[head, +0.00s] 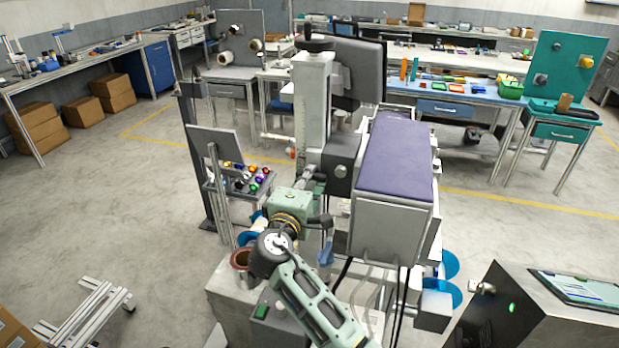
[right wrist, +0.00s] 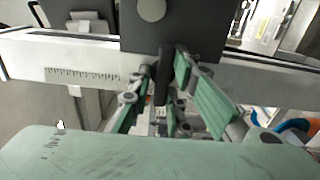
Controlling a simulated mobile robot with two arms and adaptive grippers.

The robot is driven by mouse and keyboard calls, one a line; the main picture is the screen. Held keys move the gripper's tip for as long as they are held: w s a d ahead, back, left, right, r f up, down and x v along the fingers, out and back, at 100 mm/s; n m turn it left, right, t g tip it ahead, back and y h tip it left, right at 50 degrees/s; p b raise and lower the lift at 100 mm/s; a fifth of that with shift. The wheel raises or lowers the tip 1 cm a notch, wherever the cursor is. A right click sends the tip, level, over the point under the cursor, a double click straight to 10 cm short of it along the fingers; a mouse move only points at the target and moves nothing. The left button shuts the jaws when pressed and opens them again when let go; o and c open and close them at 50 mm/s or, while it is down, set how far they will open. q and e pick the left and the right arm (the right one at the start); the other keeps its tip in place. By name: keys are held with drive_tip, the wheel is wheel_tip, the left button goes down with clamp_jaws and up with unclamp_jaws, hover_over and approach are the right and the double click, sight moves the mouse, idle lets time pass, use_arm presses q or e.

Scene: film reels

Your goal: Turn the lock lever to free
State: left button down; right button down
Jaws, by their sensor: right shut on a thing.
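My right gripper (head: 313,178) reaches up to the dark block on the column of the machine in the middle of the head view. In the right wrist view, its green fingers (right wrist: 166,80) are closed from both sides on a slim black lever (right wrist: 163,88). The lever hangs from the dark block (right wrist: 172,28), which also shows in the head view (head: 341,160). In the head view the lever is mostly hidden by the gripper. My left gripper is not in view.
A pale column (head: 313,100) with a ruler scale (right wrist: 95,75) stands behind the gripper. A purple-topped box (head: 398,155) is close on the right. A tray of coloured knobs (head: 247,180) is on the left. A dark console (head: 530,310) stands at the lower right. Open floor lies left.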

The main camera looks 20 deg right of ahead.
drive_tip(key=shift+a+f, duration=0.1)
drive_tip(key=shift+f, duration=0.4)
drive_tip(key=c, duration=1.8)
unclamp_jaws()
drive_tip(key=shift+o, duration=0.2)
drive_tip(key=shift+r, duration=0.2)
drive_tip(key=v, duration=1.2)
